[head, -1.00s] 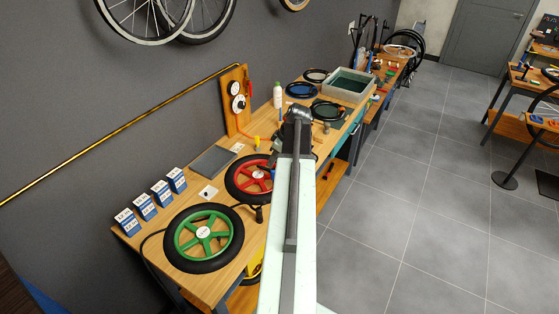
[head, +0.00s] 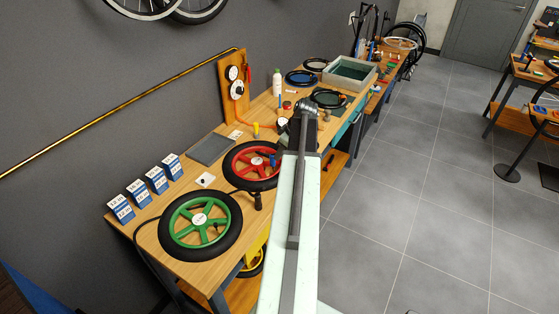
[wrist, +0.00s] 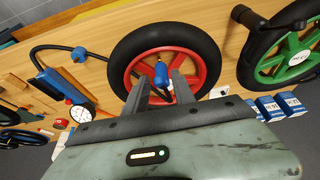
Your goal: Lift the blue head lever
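In the head view my arm hides the gripper.
A green wheel (head: 180,228) lies beside the red one. The wrist view shows a blue pump (wrist: 50,85) with a white gauge (wrist: 80,114) and a hose with a blue end (wrist: 79,54). Blue-and-white boxes (head: 121,208) line the bench's wall side. Open floor (head: 430,190) lies right.

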